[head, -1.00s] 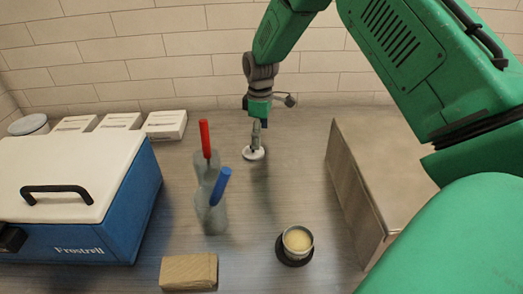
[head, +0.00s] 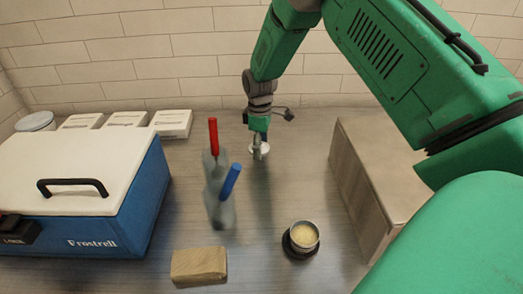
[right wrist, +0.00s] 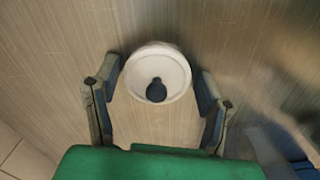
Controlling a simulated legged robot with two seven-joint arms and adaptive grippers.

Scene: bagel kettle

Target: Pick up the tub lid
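The tub lid is a small white disc with a dark knob in its middle. It lies on the counter below my right gripper in the head view (head: 265,149), partly hidden by the fingers. In the right wrist view the lid (right wrist: 174,87) sits between the two fingertips. My right gripper (right wrist: 158,82) is open, one finger on each side of the lid's rim. Whether the fingers touch the rim I cannot tell. In the head view this gripper (head: 257,146) points down at the lid. My left gripper is not in view.
A grey rack (head: 220,207) with red and blue handles stands left of the lid. A cup with pale contents (head: 304,237), a wooden block (head: 199,264), a blue cooler (head: 140,215) and a large box (head: 350,185) stand around. Small white boxes (head: 172,123) line the wall.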

